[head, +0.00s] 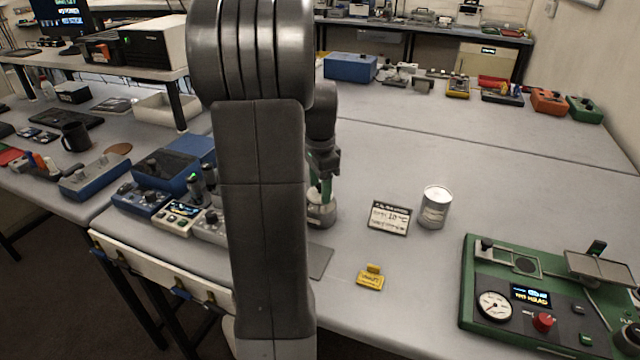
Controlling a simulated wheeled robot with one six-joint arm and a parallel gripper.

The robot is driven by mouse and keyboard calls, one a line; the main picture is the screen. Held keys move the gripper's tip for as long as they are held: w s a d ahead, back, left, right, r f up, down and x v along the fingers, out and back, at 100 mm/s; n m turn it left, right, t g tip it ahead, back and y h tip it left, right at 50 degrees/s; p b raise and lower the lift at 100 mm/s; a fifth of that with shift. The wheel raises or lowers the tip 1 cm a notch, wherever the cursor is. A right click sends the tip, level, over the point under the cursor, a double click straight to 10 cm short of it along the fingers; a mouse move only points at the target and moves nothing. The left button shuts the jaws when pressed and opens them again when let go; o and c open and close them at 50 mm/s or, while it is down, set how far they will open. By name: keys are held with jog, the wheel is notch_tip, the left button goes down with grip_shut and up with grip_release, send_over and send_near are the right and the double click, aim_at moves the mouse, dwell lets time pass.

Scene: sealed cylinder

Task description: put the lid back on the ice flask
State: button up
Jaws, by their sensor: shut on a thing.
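My gripper (322,190) points down just right of my dark arm, which hides part of it. It is shut on a small pale piece (320,208) that looks like the lid or its knob. Directly below is a squat, round, silvery thing (322,218) with a darker band, partly behind my arm. It could be the ice flask; I cannot tell whether the lid touches it or is apart from it. A pale metallic can (435,208) with a label and a light top stands upright to the right, apart from my gripper.
A printed card (390,218) stands left of the can. A yellow tag (370,276) lies in front. A green-edged instrument panel (545,295) fills the bench's right front. Control boxes (182,214) and a blue box (167,172) stand left of my arm.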

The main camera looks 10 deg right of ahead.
jog(key=o, duration=1.5)
jog(key=shift+r+p, duration=3.1)
jog(key=shift+r, duration=0.45)
grip_shut()
